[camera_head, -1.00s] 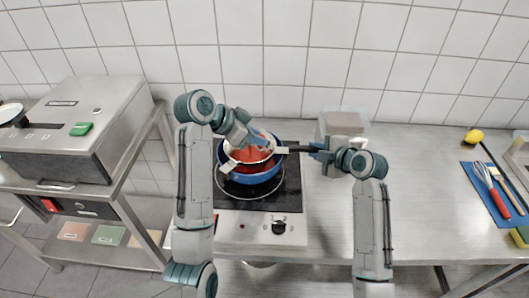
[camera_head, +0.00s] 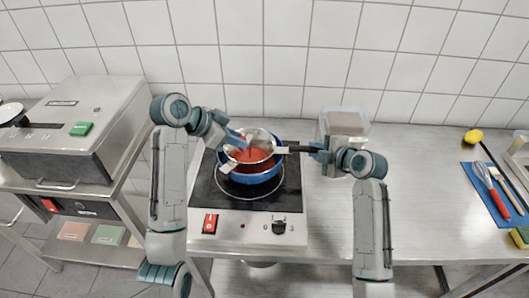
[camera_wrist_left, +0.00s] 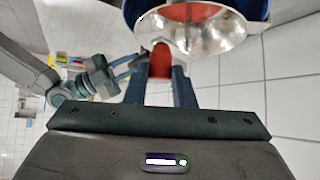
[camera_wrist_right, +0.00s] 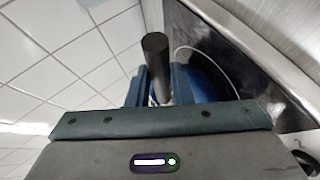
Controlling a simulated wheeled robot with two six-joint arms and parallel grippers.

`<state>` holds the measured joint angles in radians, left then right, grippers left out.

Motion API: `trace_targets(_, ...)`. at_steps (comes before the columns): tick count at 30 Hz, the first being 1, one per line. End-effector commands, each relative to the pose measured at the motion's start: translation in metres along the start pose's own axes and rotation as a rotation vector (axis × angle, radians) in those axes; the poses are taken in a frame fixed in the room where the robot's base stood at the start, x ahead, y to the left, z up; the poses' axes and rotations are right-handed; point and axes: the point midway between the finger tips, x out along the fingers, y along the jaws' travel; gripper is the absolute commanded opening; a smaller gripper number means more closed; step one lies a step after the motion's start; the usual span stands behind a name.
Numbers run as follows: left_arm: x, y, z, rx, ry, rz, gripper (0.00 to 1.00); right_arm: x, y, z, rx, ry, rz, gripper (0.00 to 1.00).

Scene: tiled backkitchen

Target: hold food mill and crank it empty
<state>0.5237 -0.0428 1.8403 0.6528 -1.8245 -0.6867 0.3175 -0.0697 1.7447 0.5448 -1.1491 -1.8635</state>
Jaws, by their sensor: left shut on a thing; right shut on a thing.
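The food mill (camera_head: 262,140) is a shiny metal bowl with red food in it, resting over a blue pot (camera_head: 249,178) on the black cooktop. It also shows in the left wrist view (camera_wrist_left: 205,30). My right gripper (camera_head: 318,150) is shut on the mill's black handle (camera_head: 300,149), which shows as a dark rod in the right wrist view (camera_wrist_right: 156,62). My left gripper (camera_head: 238,140) is above the bowl, shut on the red crank knob (camera_wrist_left: 160,62). The crank's lower part is hidden.
The cooktop (camera_head: 258,226) has a red switch and a black dial at its front. A clear container (camera_head: 344,124) stands behind my right gripper. The counter between is clear.

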Motion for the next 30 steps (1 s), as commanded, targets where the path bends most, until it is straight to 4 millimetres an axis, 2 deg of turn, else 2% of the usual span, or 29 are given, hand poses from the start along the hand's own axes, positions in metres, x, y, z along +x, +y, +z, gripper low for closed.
trace_targets(12, -0.004, -0.005, 0.004, -0.001, -0.003, 0.000, 0.03, -0.001, 0.002, 0.000, 0.000, -0.001, 0.006, 0.00)
trace_targets(22, -0.012, -0.029, 0.012, -0.001, -0.005, -0.002, 0.03, -0.001, 0.003, -0.001, 0.001, 0.001, 0.006, 0.00)
trace_targets(30, -0.012, -0.030, 0.012, -0.001, -0.003, -0.001, 0.03, -0.001, 0.002, -0.001, 0.001, 0.000, 0.006, 0.00)
